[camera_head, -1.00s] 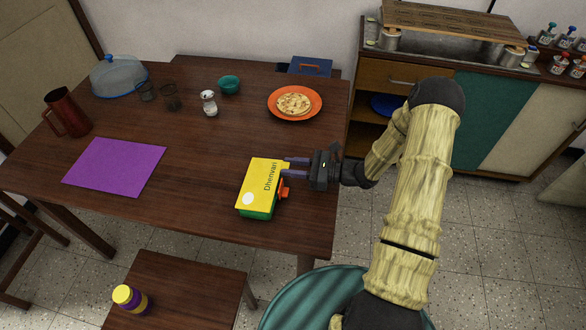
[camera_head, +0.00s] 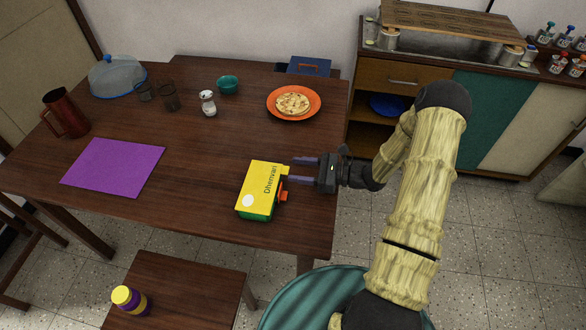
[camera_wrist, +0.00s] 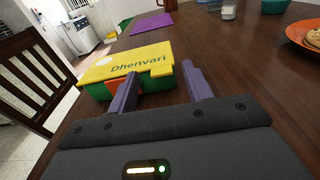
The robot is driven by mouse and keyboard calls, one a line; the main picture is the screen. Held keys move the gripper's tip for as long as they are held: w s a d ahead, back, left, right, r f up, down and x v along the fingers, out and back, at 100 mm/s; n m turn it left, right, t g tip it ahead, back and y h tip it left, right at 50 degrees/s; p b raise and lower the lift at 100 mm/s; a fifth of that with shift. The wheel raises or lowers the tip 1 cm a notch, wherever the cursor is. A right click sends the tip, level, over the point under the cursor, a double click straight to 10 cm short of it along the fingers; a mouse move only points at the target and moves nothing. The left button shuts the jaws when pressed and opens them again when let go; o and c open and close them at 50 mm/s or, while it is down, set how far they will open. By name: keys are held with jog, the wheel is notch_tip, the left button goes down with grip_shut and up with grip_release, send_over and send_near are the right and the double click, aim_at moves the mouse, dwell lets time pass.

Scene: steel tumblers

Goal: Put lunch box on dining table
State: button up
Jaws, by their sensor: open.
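The lunch box (camera_head: 260,188) has a yellow lid marked "Dhenvari", a green body and an orange latch. It sits on the brown dining table (camera_head: 205,140), near the table's front right edge. In the wrist view the lunch box (camera_wrist: 128,67) stands just beyond the fingers. My gripper (camera_head: 290,170) is open and empty, with its purple fingers just right of the box. The fingers also show in the wrist view (camera_wrist: 160,90), pointing toward the box's latch side. A small gap seems to separate the fingertips from the box.
An orange plate (camera_head: 315,111) with flatbread, a teal bowl (camera_head: 228,84), a shaker (camera_head: 208,103) and dark glasses stand farther back. A purple mat (camera_head: 115,167) and a red jug (camera_head: 66,113) are at left. A stool (camera_head: 180,285) with a jar stands in front.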

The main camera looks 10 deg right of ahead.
jog(key=v, duration=0.9)
jog(key=shift+s+d+b, duration=0.1)
jog(key=shift+d+b, duration=0.05)
jog(key=shift+b, duration=0.15)
jog(key=shift+s+d, duration=0.1)
jog(key=shift+s, duration=0.05)
